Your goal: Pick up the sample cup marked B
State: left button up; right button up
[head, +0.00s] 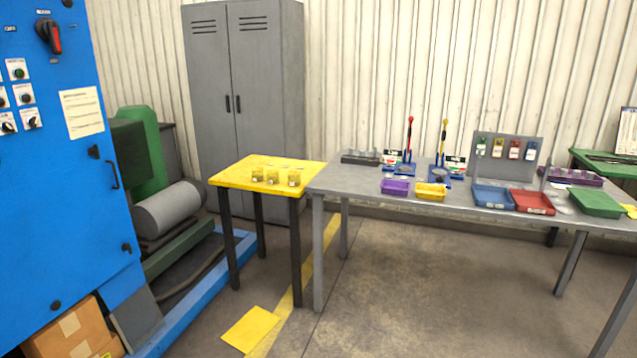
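Three small yellowish cups stand in a row near the front of the yellow-topped table (240,168): a left cup (257,174), a middle cup (272,176) and a right cup (293,179). Each seems to carry a small pale label, but the letters are too small to read, so I cannot tell which is marked B. Neither of my grippers shows in the head view.
A grey workbench (350,180) adjoins the yellow table on the right, with a purple tray (394,187), yellow tray (431,191), blue tray (492,197) and red tray (533,203). A blue cabinet (50,200) and machinery stand left. Floor (400,290) before the bench is clear.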

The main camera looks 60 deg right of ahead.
aim_at(273, 177)
jog(key=z, duration=1.55)
